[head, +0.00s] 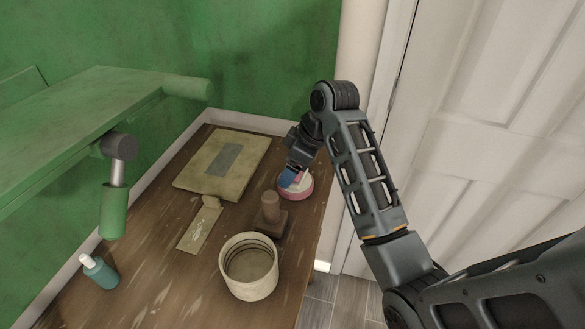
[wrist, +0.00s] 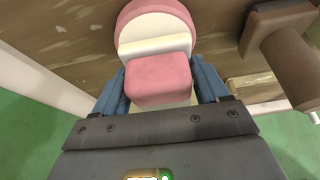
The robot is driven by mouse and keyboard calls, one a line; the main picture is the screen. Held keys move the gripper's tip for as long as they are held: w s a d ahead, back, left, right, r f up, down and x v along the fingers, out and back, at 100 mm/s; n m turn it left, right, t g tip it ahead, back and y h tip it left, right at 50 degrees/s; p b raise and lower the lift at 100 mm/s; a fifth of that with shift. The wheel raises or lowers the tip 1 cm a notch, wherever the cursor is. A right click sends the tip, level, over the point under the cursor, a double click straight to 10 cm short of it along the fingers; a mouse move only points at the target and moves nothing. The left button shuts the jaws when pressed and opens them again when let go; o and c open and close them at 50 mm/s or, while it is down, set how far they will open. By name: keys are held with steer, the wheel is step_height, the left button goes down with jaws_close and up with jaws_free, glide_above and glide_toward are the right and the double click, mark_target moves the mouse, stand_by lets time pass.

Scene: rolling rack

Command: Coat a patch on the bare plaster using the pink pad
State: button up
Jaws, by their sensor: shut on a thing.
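My gripper (head: 291,178) is shut on the pink pad (head: 300,177); in the wrist view the pad (wrist: 159,80) is a rounded pink block between blue fingers. The pad is over a round pink dish (head: 297,195) with a pale inside, also seen in the wrist view (wrist: 128,18). I cannot tell whether the pad touches the pale inside. A beige board (head: 197,175) with a grey rectangle (head: 223,160) lies on the wooden top, left of my gripper in the head view. I cannot tell which part is the bare plaster. The pad's underside is hidden.
A brown block with an upright handle (head: 270,210) stands near the dish. A flat beige piece (head: 196,230), a round pale container (head: 249,278) and a teal bottle (head: 100,273) share the wooden top (head: 160,240). A green-handled hammer (head: 114,205) stands out at left. A white door (head: 480,130) is at right.

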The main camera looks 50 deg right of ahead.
steer(key=shift+r, duration=3.1)
